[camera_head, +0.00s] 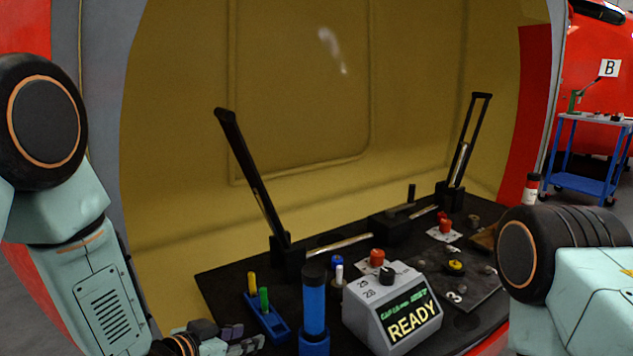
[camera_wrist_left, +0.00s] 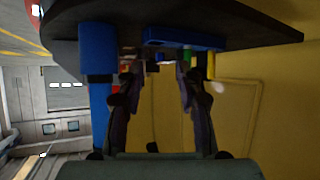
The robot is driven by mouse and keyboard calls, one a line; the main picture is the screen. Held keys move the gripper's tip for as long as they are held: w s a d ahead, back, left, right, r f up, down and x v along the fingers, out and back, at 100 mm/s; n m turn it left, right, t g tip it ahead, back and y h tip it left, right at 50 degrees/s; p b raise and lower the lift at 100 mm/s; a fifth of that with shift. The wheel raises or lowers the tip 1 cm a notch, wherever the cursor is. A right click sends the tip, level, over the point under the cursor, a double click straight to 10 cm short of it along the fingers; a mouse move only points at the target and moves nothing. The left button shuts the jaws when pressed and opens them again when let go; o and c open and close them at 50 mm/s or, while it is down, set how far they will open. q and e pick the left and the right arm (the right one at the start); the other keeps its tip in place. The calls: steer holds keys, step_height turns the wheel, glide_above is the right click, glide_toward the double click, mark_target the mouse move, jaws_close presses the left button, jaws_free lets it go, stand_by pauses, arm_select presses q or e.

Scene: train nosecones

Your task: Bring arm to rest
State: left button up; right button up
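My left arm (camera_head: 85,235) comes in from the left, and its gripper (camera_head: 241,339) is low at the bottom edge, beside the front left of the black console. In the left wrist view the fingers of the left gripper (camera_wrist_left: 158,72) stand apart with nothing held between them. The wrist picture appears upside down, with the console's dark underside and edge at the top. My right arm (camera_head: 570,265) shows at the right edge; its gripper is out of the frame.
The black console (camera_head: 225,280) carries a blue tray with pegs (camera_head: 268,318), a blue cylinder (camera_head: 314,300), a grey box reading READY (camera_head: 395,310), red buttons and two tall black levers (camera_head: 250,180). A blue cart (camera_head: 585,180) stands outside at right.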

arm_select(q)
steer(key=s+a+f+n+g+y, duration=0.2)
steer(key=s+a+f, duration=0.1)
steer(key=s+f, duration=0.35)
steer(key=s+a+f+n+g+y, duration=0.25)
steer(key=s+f, duration=0.25)
steer(key=s, duration=0.3)
steer(key=s+a+f+n+g, duration=0.1)
steer(key=s+f+g, duration=0.1)
steer(key=s, duration=0.8)
steer(key=s+a+f+g+y+p, duration=0.1)
steer(key=s+a+f+g, duration=0.1)
steer(key=s, duration=0.7)
steer(key=shift+s+a+f+n+g+p, duration=0.2)
steer(key=shift+s+f+n+g+p, duration=0.15)
steer(key=shift+f+g, duration=0.55)
